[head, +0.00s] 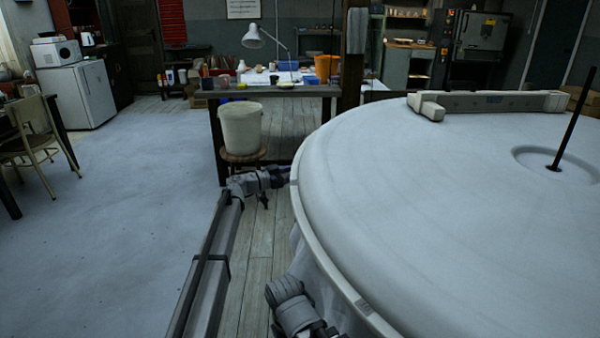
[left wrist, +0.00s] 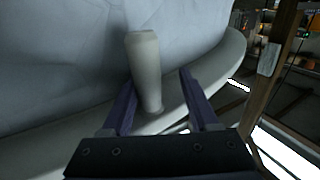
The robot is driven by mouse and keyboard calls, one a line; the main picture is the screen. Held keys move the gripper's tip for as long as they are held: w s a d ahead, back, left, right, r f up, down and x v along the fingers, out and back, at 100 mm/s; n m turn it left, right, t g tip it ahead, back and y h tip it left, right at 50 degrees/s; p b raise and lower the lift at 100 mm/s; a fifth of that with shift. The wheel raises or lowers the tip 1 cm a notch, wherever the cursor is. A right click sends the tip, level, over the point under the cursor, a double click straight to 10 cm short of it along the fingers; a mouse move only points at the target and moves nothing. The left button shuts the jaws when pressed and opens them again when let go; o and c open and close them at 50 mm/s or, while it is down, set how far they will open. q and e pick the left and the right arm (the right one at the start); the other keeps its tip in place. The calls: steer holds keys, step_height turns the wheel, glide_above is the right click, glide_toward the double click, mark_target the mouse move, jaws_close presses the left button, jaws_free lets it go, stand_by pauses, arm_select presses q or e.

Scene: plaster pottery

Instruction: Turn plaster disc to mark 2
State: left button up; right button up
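The large white plaster disc (head: 430,210) fills the right of the head view, with a dark upright rod (head: 575,120) in its central hollow. My left gripper (head: 286,173) is at the disc's left edge. In the left wrist view, the left gripper (left wrist: 157,84) is open, with a pale peg (left wrist: 146,65) by the disc rim (left wrist: 215,82) showing between its fingers, closer to the left one. I cannot tell whether they touch. My right gripper is not in view.
A white bucket (head: 240,128) stands on a stool (head: 243,157) beyond the left gripper. A workbench (head: 275,92) and a wooden post (head: 352,75) stand behind. A long pale block (head: 490,102) lies on the disc's far side.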

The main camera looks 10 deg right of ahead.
arm_select(q)
steer(key=v, duration=0.8)
steer(key=shift+d, duration=0.1)
steer(key=shift+c, duration=0.3)
